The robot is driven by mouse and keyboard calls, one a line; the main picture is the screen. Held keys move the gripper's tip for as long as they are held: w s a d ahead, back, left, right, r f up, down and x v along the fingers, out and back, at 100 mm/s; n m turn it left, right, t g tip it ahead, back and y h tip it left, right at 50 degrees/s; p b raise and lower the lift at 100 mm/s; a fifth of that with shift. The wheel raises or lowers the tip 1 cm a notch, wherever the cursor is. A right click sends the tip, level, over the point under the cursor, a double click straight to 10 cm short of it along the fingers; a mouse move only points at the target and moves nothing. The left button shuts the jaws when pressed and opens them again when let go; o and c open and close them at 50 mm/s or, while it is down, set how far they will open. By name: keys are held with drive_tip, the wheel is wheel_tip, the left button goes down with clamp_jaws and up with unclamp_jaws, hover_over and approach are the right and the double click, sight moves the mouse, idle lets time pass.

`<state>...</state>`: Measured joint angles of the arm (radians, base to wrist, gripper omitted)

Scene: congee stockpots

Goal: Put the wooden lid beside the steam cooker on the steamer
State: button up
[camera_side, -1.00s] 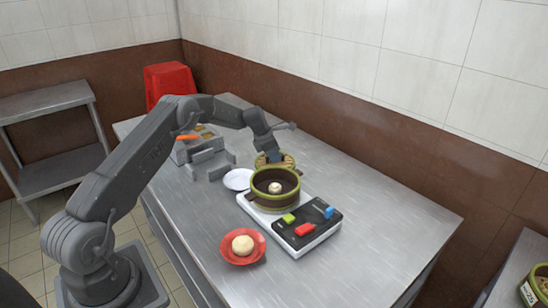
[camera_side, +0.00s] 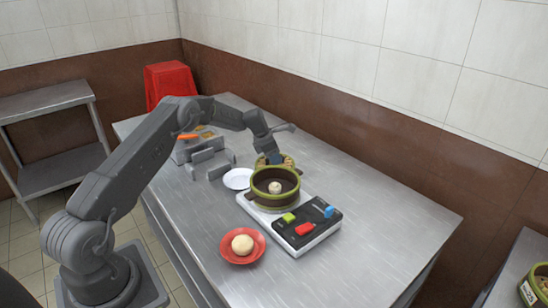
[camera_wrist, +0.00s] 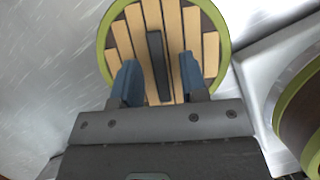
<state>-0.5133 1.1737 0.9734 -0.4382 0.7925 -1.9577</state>
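The wooden lid (camera_wrist: 207,48) has pale slats, a green rim and a dark bar handle (camera_wrist: 158,65). It lies on the table behind the steamer, mostly hidden by my gripper in the side view (camera_side: 288,161). My gripper (camera_wrist: 160,72) is open, its blue fingers low over the lid on either side of the handle, with gaps showing between. The round green-rimmed steamer (camera_side: 262,203) stands open on the cooker (camera_side: 320,231), with a white bun (camera_side: 275,187) inside. Part of the steamer shows at the right edge of the wrist view (camera_wrist: 300,125).
A red plate (camera_side: 228,254) with a bun stands in front of the cooker. A white plate (camera_side: 236,179) lies left of the steamer, near grey metal blocks and a tray (camera_side: 190,150). The table's right side is clear.

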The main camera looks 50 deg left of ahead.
drive_tip(key=v, duration=1.2)
drive_tip(key=s+d+r+m, duration=0.4)
drive_tip(key=d+r+m, duration=0.3)
drive_tip(key=d+r, duration=0.3)
drive_tip(key=s+d+r+m, duration=0.4)
drive_tip(key=s+d+m, duration=0.3)
drive_tip(key=s+d, duration=0.1)
drive_tip(key=s+d+r+m+y, duration=0.1)
drive_tip(key=s+d+r+m, duration=0.4)
drive_tip(key=s+d+m, duration=0.3)
drive_tip(key=s, duration=0.3)
drive_tip(key=shift+s+t, duration=0.15)
drive_tip(key=shift+t, duration=0.15)
drive_tip(key=shift+o, duration=0.2)
drive_tip(key=s+d+f+m, duration=0.1)
drive_tip(key=s+d+m, duration=0.1)
drive_tip(key=s+m, duration=0.2)
drive_tip(key=s+d+f+m, duration=0.1)
drive_tip(key=s+f+m, duration=0.1)
drive_tip(key=s+m, duration=0.3)
drive_tip(key=s, duration=0.3)
drive_tip(key=shift+d+t+y, duration=0.4)
drive_tip(key=shift+o, duration=0.2)
drive_tip(key=shift+s+f+m, duration=0.25)
drive_tip(key=shift+s+m, duration=0.05)
drive_tip(key=shift+s, duration=0.05)
